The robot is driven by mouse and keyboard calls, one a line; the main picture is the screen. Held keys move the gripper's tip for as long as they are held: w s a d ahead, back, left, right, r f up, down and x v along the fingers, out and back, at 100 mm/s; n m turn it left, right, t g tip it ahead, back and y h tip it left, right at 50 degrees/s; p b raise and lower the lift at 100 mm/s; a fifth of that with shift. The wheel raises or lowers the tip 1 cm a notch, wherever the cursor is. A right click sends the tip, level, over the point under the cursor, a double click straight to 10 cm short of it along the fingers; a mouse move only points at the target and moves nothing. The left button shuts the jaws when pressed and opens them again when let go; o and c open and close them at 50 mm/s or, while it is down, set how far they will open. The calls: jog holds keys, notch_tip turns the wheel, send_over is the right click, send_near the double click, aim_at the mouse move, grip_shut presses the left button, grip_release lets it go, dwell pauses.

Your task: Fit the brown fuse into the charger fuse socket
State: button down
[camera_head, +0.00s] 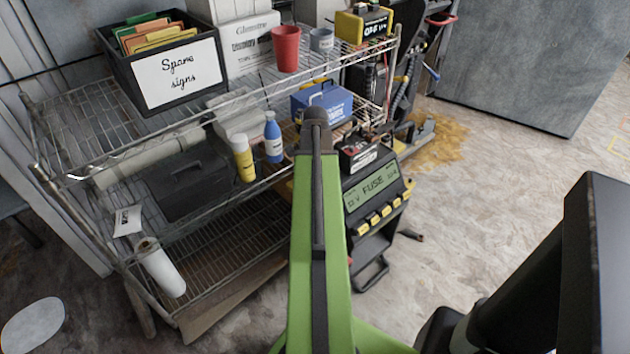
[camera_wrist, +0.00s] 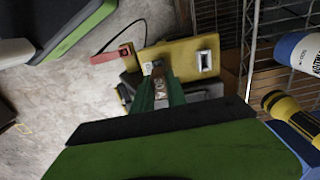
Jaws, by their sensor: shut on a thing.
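In the wrist view my gripper (camera_wrist: 160,92) has its green fingers closed on a small brown fuse (camera_wrist: 159,82) with pale lettering that looks like "30A". The fuse points away from the camera, over a yellow panel (camera_wrist: 183,55). A pale-rimmed dark slot (camera_wrist: 205,62), apparently the fuse socket, lies on the panel to the right of the fuse, apart from it. In the head view the charger (camera_head: 372,190) shows a "FUSE" display and a row of yellow parts. My arm hides the gripper and fuse there.
A wire shelf (camera_head: 225,230) stands left of the charger, with a blue bottle (camera_head: 273,137), a yellow bottle (camera_head: 243,158) and a blue box (camera_head: 321,104). In the wrist view a red piece (camera_wrist: 109,56) with a cable is left of the panel. Open floor (camera_head: 480,190) lies right.

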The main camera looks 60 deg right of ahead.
jog(key=shift+f+b, duration=1.25)
jog(key=c, duration=1.3)
grip_release()
jog(key=shift+o, duration=0.2)
notch_tip(320, 180, up, 18)
jog(key=p, duration=1.7)
jog(key=shift+f+p, duration=0.2)
jog(key=shift+p, duration=0.1)
